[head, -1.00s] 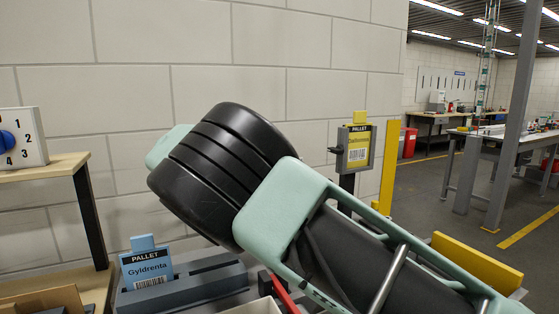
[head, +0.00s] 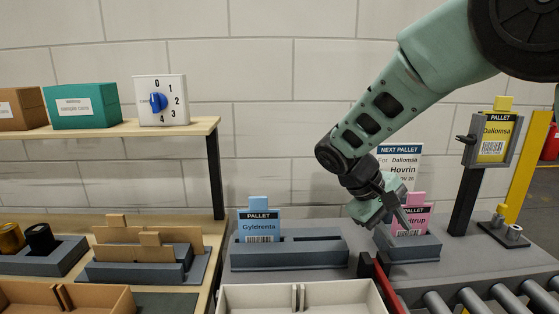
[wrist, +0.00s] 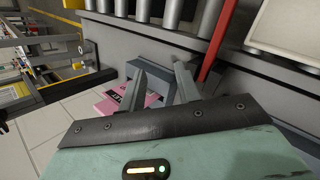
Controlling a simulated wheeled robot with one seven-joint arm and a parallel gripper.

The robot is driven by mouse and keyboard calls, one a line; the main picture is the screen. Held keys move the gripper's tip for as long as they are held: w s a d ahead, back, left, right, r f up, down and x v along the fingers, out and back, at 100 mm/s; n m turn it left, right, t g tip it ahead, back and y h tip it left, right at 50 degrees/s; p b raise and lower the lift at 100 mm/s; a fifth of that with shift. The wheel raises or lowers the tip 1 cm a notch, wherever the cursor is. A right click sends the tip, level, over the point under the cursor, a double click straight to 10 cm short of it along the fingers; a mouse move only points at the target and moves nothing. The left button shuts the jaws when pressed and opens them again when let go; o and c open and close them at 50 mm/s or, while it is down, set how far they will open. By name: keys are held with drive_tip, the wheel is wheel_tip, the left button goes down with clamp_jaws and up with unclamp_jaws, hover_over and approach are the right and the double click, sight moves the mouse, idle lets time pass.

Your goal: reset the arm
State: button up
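My arm reaches in from the upper right of the head view. My gripper (head: 400,214) hangs low in front of the pink pallet card (head: 416,196), which stands in a small grey holder (head: 408,247) and is partly hidden by it. In the wrist view my gripper (wrist: 160,72) has its two fingers apart, with nothing held between them. The pink card (wrist: 112,101) shows behind and left of the left finger, in its holder. Whether a finger touches the card I cannot tell.
A blue Gyldrenta card (head: 258,225) stands in a longer grey holder (head: 290,260) to the left. A red bar (head: 378,288), a cream bin (head: 250,298) and a roller conveyor (head: 480,300) lie in front. A post with a yellow card (head: 496,136) stands right. A dial box (head: 160,101) sits on the shelf.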

drive_tip(key=s+a+n+y, duration=0.1)
drive_tip(key=s+a+y, duration=0.3)
drive_tip(key=s, duration=0.9)
drive_tip(key=s+a+f+n+y, duration=0.1)
drive_tip(key=s+a+y, duration=0.3)
drive_tip(key=s, duration=0.9)
drive_tip(key=shift+s+a+n+t, duration=0.3)
drive_tip(key=shift+a+n, duration=0.2)
drive_tip(key=shift+a, duration=0.25)
drive_tip(key=shift+f, duration=0.1)
